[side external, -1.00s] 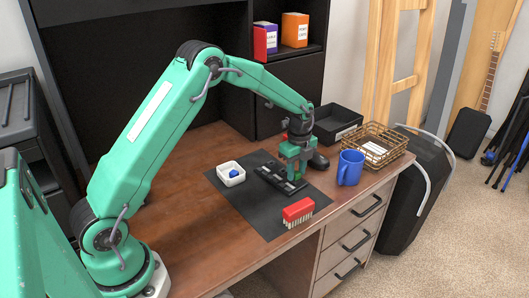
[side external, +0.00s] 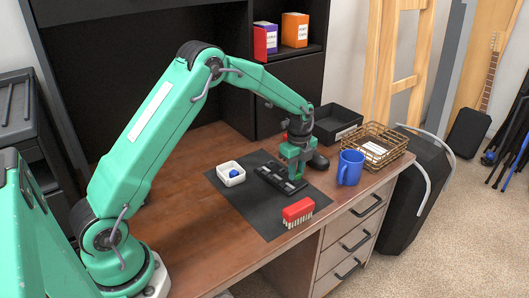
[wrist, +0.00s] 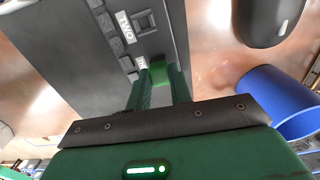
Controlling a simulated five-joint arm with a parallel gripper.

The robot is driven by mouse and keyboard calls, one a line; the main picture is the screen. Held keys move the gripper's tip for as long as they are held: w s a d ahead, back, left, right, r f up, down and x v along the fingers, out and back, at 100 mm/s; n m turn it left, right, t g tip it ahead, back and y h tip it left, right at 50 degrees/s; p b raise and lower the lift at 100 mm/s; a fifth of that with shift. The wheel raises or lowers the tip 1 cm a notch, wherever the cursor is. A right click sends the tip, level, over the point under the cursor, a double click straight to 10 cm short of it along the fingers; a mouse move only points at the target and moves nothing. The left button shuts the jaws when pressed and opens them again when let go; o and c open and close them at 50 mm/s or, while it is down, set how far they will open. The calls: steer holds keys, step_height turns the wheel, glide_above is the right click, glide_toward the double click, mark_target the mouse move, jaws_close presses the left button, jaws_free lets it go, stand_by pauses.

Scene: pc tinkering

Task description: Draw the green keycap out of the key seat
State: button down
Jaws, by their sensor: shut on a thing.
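My gripper (side external: 296,172) points down over the right end of the dark key seat board (side external: 270,180) in the side view. In the wrist view its two green fingers (wrist: 160,85) are shut on the green keycap (wrist: 158,72), a small bright green block between the tips. The key seat board (wrist: 165,15) shows there with a square socket and small pale labels. The fingers hide much of the keycap, and I cannot tell whether its underside is still in the seat.
A red brush-like block (side external: 298,211) lies in front. A blue mug (side external: 350,168), a wire basket (side external: 378,148) and a black tray (side external: 337,124) stand to the right.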

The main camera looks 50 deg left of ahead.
steer(key=shift+r, duration=0.65)
stand_by(0.5)
steer(key=shift+r, duration=1.45)
steer(key=shift+a, duration=0.1)
